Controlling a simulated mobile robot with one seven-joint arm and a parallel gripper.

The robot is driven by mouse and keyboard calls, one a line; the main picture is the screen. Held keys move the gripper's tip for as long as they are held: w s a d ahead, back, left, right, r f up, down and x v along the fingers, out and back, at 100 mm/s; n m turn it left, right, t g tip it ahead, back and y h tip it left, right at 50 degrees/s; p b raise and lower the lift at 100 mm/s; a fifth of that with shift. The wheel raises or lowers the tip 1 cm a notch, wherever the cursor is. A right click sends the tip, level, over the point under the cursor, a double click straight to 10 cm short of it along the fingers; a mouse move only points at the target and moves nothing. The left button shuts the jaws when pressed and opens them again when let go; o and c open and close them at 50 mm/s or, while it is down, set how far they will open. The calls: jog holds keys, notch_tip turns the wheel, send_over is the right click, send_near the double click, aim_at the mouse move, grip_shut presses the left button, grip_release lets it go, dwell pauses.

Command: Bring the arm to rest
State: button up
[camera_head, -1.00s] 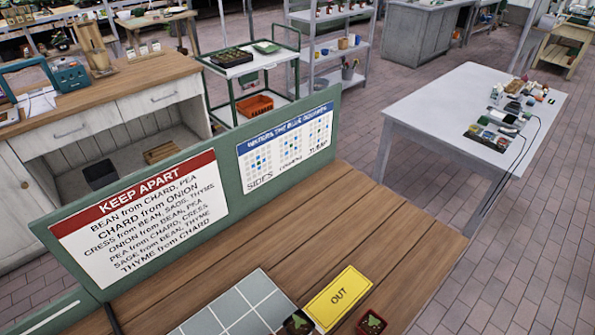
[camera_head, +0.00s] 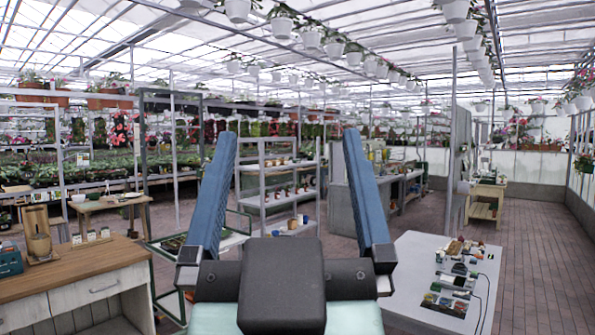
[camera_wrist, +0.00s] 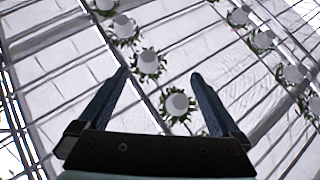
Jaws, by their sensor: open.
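My gripper (camera_head: 286,150) stands upright in the middle of the head view, close to the camera. Its two long blue fingers point up and are wide apart, with nothing between them. In the wrist view my gripper (camera_wrist: 160,75) is also open and empty. It faces the greenhouse roof, where white hanging pots (camera_wrist: 177,104) show far beyond the fingers. The gripper touches nothing that I can see.
A white table (camera_head: 408,310) with small items stands at the lower right. A wooden-topped cabinet (camera_head: 60,270) stands at the lower left. Grey shelving (camera_head: 278,205) stands behind the gripper. Hanging pots (camera_head: 283,28) line the roof. Brick floor (camera_head: 535,265) is clear at the right.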

jog(key=s+r, duration=0.1)
jog(key=s+r+t, duration=0.1)
jog(key=shift+s+d+r, duration=0.3)
jog(key=shift+r, duration=0.05)
